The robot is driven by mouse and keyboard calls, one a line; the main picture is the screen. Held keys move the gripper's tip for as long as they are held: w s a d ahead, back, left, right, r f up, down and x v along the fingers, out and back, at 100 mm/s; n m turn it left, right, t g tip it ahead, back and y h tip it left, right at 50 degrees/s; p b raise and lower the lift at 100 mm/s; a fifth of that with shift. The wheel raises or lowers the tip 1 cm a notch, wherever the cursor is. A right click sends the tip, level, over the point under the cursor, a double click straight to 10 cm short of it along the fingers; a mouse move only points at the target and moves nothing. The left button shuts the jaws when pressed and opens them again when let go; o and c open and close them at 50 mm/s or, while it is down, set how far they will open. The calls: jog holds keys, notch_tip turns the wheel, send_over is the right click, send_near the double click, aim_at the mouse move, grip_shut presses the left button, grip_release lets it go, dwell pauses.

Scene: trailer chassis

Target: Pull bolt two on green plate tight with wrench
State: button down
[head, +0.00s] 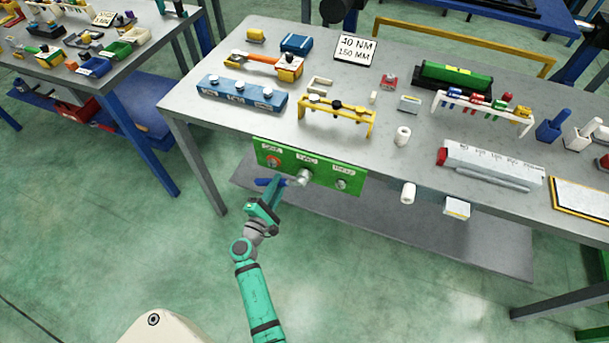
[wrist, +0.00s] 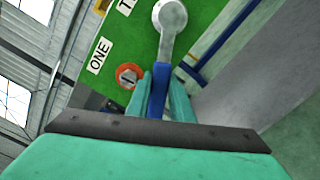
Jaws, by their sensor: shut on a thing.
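The green plate (head: 323,180) hangs at the table's front edge, with three labelled bolt places in a row. My gripper (head: 272,185) is in front of its left half, shut on the blue handle of a wrench (wrist: 158,88). In the wrist view the handle stands between the two teal fingers (wrist: 159,98). The wrench's grey round head (wrist: 172,17) is over the middle place, bolt two, and hides the bolt; I cannot tell how fully it is seated. Bolt one (wrist: 128,76) has an orange ring. Bolt three (head: 341,184) shows at the plate's right.
The grey table (head: 225,95) carries an orange-handled tool (head: 262,64), a blue block (head: 242,92), a yellow rack (head: 337,113) and a "40 NM 150 MM" sign (head: 355,49). A lower shelf (head: 420,228) lies behind the plate. The floor in front is clear.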

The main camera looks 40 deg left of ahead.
jog(key=shift+r, duration=0.15)
jog(key=shift+a+r+m, duration=0.3)
jog(key=shift+r+m, duration=0.3)
jog(key=shift+m, duration=0.3)
jog(key=shift+d+f, duration=0.1)
jog(key=shift+f, duration=0.1)
dwell(0.7)
jog(key=v, duration=0.6)
dwell(0.7)
dwell(0.3)
